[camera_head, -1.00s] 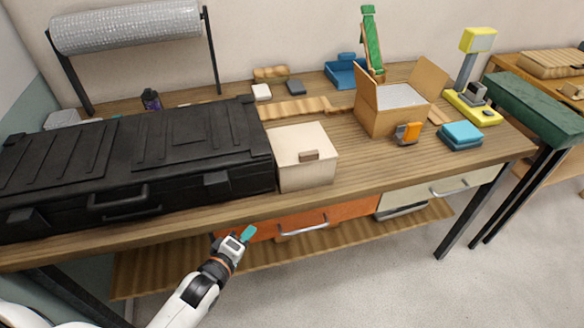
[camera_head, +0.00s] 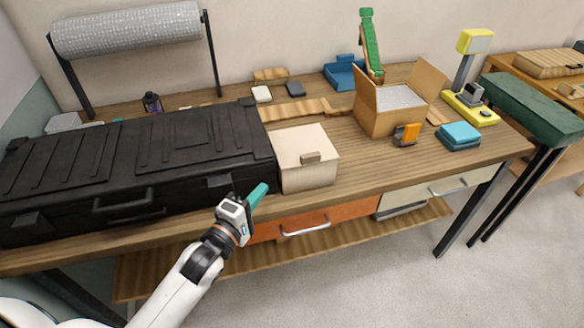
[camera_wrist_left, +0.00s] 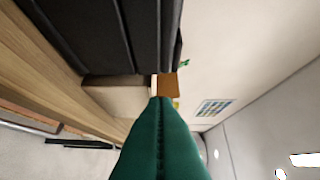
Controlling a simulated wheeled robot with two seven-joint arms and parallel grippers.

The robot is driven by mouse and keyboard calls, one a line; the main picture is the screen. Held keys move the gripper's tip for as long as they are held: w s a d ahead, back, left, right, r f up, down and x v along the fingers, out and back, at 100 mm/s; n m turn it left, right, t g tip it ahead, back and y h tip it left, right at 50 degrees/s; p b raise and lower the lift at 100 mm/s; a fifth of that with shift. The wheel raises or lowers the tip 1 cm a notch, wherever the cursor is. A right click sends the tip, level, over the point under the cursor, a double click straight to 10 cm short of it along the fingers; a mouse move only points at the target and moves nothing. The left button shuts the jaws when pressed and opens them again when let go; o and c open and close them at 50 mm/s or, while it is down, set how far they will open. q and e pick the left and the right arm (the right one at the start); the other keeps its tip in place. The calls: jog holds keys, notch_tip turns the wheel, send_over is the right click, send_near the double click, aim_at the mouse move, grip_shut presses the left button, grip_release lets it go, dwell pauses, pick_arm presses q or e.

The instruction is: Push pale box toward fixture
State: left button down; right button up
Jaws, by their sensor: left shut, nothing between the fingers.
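The pale box (camera_head: 306,172), with a small brown latch on its front, stands upright on the wooden workbench (camera_head: 350,178), just right of the black case. My left gripper (camera_head: 259,194) is shut and empty, its teal fingers at the bench's front edge, just left of and in front of the pale box. In the head view I cannot tell whether the fingertips touch the box. In the left wrist view the shut fingers (camera_wrist_left: 160,105) point toward a pale surface (camera_wrist_left: 115,98) that looks like the box. My right gripper is not in view. I cannot tell which thing is the fixture.
The black case (camera_head: 130,160) fills the bench's left side. An open cardboard box (camera_head: 385,122), an orange item (camera_head: 407,134), teal blocks (camera_head: 459,134) and a yellow stand (camera_head: 470,105) are on the right. Bare bench lies right of the pale box.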

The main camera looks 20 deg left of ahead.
pick_arm(q)
jog(key=p, duration=0.1)
send_near(301, 160)
jog(key=w+a, duration=0.3)
jog(key=w, duration=0.1)
jog(key=d, duration=0.1)
jog(key=w+d, duration=0.1)
jog(key=w+d+p, duration=0.1)
jog(key=d, duration=0.1)
jog(key=shift+f, duration=0.15)
jog(key=shift+w, duration=0.1)
jog(key=w+d+b, duration=0.1)
jog(key=w+d, duration=0.3)
jog(key=d, duration=0.2)
jog(key=shift+w+b, duration=0.15)
jog(key=shift+b, duration=0.2)
jog(key=shift+d, duration=0.15)
